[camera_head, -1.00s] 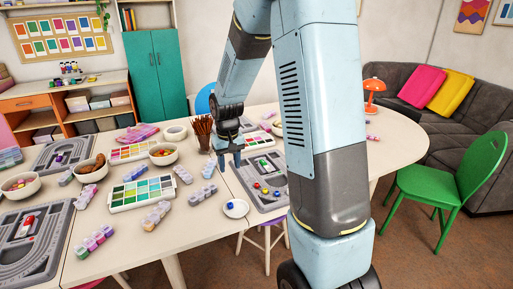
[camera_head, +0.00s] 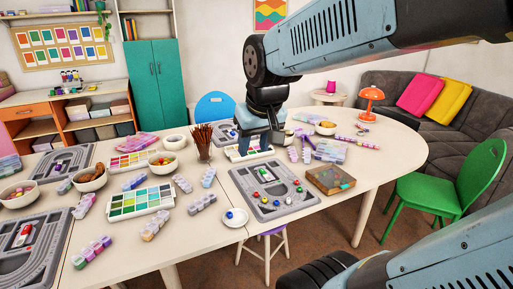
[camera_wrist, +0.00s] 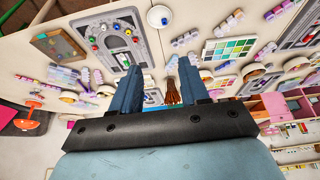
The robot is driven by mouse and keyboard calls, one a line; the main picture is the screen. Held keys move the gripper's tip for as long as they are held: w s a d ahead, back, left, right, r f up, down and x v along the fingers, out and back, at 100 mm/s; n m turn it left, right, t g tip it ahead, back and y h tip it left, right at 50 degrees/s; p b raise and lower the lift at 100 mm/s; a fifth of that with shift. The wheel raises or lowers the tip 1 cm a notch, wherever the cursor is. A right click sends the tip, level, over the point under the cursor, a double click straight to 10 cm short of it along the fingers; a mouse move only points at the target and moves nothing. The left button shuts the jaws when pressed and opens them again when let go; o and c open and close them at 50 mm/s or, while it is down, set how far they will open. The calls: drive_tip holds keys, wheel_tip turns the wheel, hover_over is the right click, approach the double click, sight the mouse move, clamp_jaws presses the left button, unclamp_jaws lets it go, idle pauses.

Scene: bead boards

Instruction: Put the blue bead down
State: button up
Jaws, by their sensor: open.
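A grey bead board (camera_head: 240,181) lies on the table's near side with several coloured beads on it. One small blue bead (camera_head: 276,203) appears to rest near its front edge; at this size its exact seat is unclear. Another blue bead (camera_head: 229,214) lies in a small white saucer (camera_head: 236,222) left of the board. The board (camera_wrist: 143,42) and saucer (camera_wrist: 154,12) also show at the top of the wrist view. My gripper (camera_head: 259,148) is open above the table behind the board.
A brush cup (camera_head: 203,152) stands left of my gripper. A paint palette (camera_head: 140,201) and several bead strips lie to the left. A brown box (camera_head: 330,180) sits right of the board. A green chair (camera_head: 440,190) stands beyond.

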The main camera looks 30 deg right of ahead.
drive_tip(key=shift+t, duration=0.5)
drive_tip(key=s, duration=0.2)
drive_tip(key=s+r, duration=0.1)
drive_tip(key=s, duration=0.2)
drive_tip(key=shift+s+a+r, duration=0.15)
drive_tip(key=shift+s+r, duration=0.05)
drive_tip(key=shift+s, duration=0.15)
